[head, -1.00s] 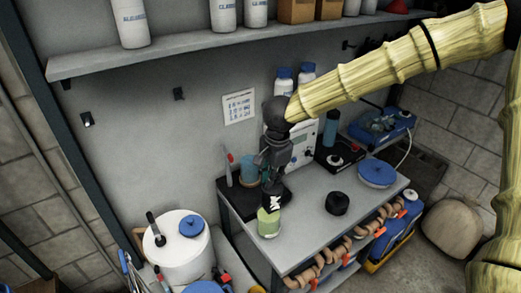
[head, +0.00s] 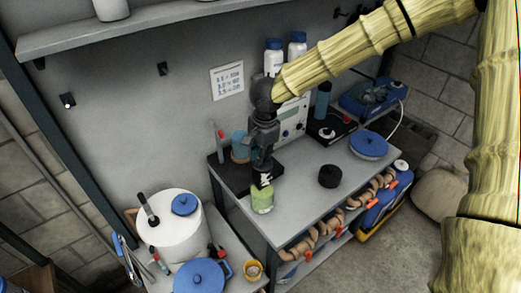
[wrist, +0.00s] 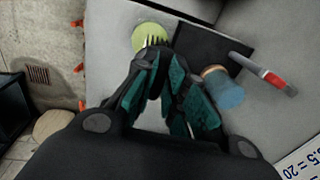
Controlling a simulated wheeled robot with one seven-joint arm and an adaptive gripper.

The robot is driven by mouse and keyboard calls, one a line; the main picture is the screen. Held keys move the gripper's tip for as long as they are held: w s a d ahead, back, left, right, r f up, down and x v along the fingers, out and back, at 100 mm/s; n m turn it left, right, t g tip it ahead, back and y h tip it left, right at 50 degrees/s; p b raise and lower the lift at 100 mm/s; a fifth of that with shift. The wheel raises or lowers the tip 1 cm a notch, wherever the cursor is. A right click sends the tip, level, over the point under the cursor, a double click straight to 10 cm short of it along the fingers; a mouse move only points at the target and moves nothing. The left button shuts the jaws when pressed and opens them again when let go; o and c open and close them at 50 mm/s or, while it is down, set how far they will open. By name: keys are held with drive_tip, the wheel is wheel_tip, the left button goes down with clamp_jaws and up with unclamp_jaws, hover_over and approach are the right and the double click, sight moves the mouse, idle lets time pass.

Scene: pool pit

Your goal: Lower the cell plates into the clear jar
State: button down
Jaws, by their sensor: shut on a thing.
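The clear jar (head: 262,203) holds green liquid and stands at the front left edge of the grey bench. My gripper (head: 262,167) points down above it and is shut on the dark top of the cell plates (head: 265,181). The plates show as white strips at the jar's mouth. In the wrist view the plates (wrist: 154,41) overlap the round green jar (wrist: 145,33), beyond the fingertips (wrist: 160,68). How deep the plates reach into the jar I cannot tell. The gripper hides part of their top.
A black mat (head: 232,176) lies behind the jar, with a blue beaker (head: 240,150) and a red-tipped tool (head: 221,142) close by. A black round cap (head: 330,176) and blue lid (head: 369,145) lie right. A white tank (head: 170,230) stands left, apart from the bench.

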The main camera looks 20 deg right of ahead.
sight(261, 177)
drive_tip(key=shift+s+f, duration=0.2)
drive_tip(key=shift+f, duration=0.25)
drive_tip(key=shift+w+a+f+b, duration=0.1)
drive_tip(key=shift+w+f+b, duration=0.15)
drive_tip(key=shift+f+b, duration=0.55)
drive_tip(key=shift+s+f+b, duration=0.2)
drive_tip(key=shift+f+b, duration=0.2)
drive_tip(key=shift+w+f+b, duration=0.15)
drive_tip(key=shift+f+b, duration=0.5)
drive_tip(key=shift+b, duration=0.1)
drive_tip(key=shift+f+b, duration=0.7)
drive_tip(key=shift+b, duration=0.25)
drive_tip(key=shift+f, duration=2.1)
drive_tip(key=shift+f, duration=0.3)
